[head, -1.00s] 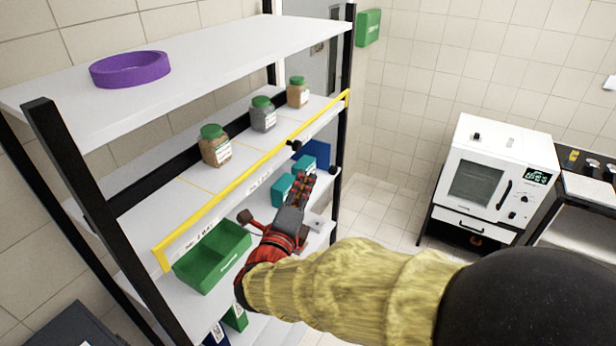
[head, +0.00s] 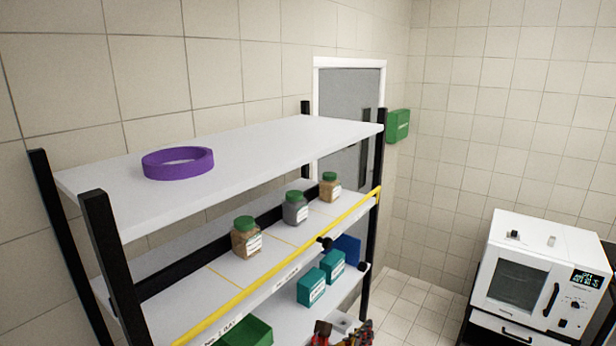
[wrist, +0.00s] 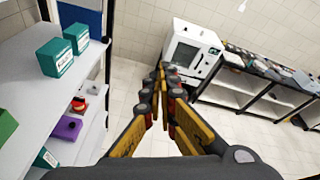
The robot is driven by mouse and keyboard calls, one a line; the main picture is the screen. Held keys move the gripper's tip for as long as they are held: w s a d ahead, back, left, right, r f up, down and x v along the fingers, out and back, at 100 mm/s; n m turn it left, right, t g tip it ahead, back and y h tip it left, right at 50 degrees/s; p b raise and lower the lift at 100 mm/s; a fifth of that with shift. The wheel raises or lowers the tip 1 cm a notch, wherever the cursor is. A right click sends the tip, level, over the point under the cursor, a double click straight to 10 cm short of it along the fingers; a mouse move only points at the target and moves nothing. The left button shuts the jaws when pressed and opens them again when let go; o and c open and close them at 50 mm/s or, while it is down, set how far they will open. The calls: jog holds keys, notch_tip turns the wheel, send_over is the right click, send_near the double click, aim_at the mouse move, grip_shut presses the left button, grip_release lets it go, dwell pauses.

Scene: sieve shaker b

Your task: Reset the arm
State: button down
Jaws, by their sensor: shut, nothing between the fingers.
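My gripper (wrist: 166,76) is in the middle of the wrist view. Its black and yellow fingers meet at the tips, with nothing between them. It points out into the room, to the right of the shelf unit (wrist: 98,135) and toward the white oven (wrist: 192,50). In the head view only a small red and black part of my arm's end shows at the bottom edge, in front of the lower shelf. The rest of my arm is out of that picture.
The shelf rack (head: 250,150) holds a purple ring (head: 178,163) on top, three green-lidded jars (head: 295,207) below, then teal boxes (head: 311,288) and a green bin (head: 247,333). A yellow rail (head: 290,262) edges the jar shelf. The floor between rack and oven (head: 540,270) is clear.

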jog(key=s+d+f+m+g+y+b, duration=0.3)
jog(key=s+f+m+y+b, duration=0.1)
jog(key=s+f+m+b, duration=0.7)
jog(key=s+d+f+m+g+y+b, duration=0.3)
jog(key=s+f+m+y+b, duration=0.2)
jog(key=s+f+m+b, duration=0.6)
notch_tip(320, 180, down, 3)
jog(key=m+b, duration=0.5)
jog(key=m, duration=0.5)
jog(key=shift+s+d+b, duration=0.25)
jog(key=shift+d+b, duration=0.1)
jog(key=shift+b, duration=0.05)
jog(key=shift+r, duration=0.1)
